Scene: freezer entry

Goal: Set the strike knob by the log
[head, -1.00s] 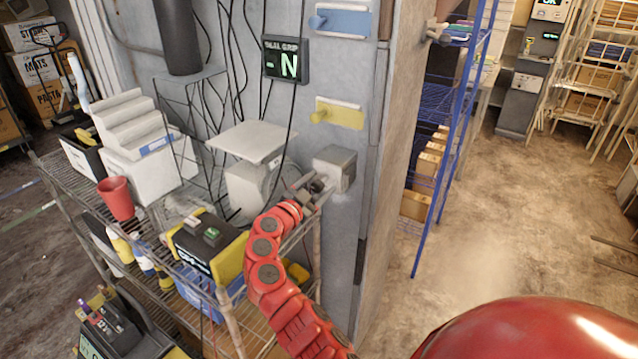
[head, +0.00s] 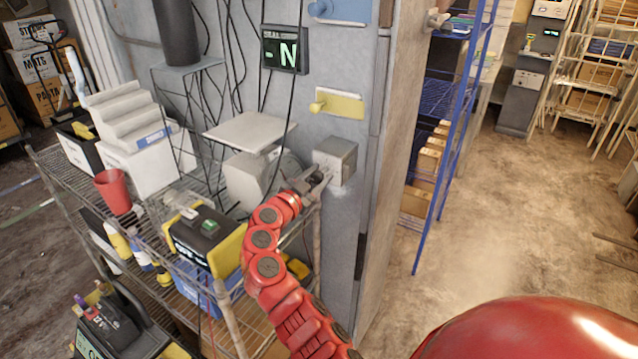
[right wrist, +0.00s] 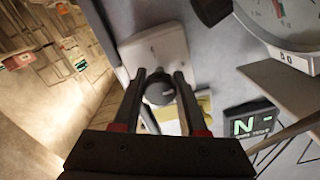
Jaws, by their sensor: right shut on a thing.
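The strike knob (right wrist: 160,88) is a round dark knob with a pale mark, on a light grey box (head: 336,158) fixed to the grey wall. In the right wrist view it sits between the two fingers of my right gripper (right wrist: 161,84). My right gripper (head: 322,176) reaches the front of the box in the head view and is shut on the knob, mostly hiding it there. A dark display (head: 285,50) above reads "- N" in green. It also shows in the right wrist view (right wrist: 250,122). I cannot make out a log. My left gripper is not in view.
A wire shelf (head: 222,318) left of my arm holds a black and yellow device (head: 205,235), a red cup (head: 113,192) and a scale with a flat pan (head: 248,133). A yellow plate (head: 340,104) is above the box. Open floor (head: 500,220) lies right of the wall.

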